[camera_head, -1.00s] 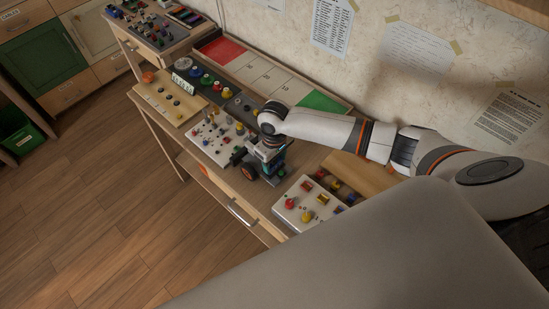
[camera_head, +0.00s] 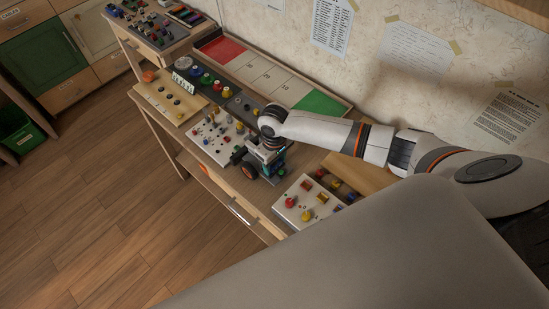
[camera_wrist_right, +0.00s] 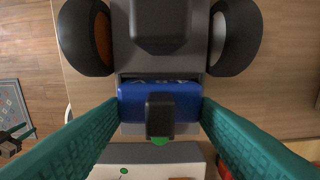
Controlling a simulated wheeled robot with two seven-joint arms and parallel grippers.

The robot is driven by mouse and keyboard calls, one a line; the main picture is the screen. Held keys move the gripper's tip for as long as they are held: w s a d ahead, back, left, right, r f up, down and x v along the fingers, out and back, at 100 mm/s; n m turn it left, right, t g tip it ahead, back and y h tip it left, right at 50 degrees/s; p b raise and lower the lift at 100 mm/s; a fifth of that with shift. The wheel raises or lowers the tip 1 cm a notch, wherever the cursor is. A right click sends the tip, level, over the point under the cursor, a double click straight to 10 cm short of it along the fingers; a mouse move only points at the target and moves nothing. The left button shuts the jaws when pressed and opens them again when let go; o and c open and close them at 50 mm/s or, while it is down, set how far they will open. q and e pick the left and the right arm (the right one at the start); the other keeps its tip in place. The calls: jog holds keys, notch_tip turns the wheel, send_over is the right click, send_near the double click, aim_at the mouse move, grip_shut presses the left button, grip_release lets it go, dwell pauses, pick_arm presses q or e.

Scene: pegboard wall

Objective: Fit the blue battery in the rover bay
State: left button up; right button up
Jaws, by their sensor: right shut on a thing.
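The blue battery (camera_wrist_right: 132,102) shows in the right wrist view between the two teal fingers of my right gripper (camera_wrist_right: 160,112), which is shut on it. The battery lies at the end of the dark grey rover (camera_wrist_right: 158,55), at the edge of its bay. Whether it is seated inside cannot be told.
A white panel with coloured knobs (camera_head: 305,211) lies right of the rover, and another panel with small parts (camera_head: 212,150) lies left of it. A red, white and green tray (camera_head: 322,105) runs along the wall. The bench front has a drawer with a handle (camera_head: 240,212).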

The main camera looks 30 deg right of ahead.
jog(key=o, duration=1.5)
notch_tip(320, 180, up, 7)
jog(key=p, duration=0.8)
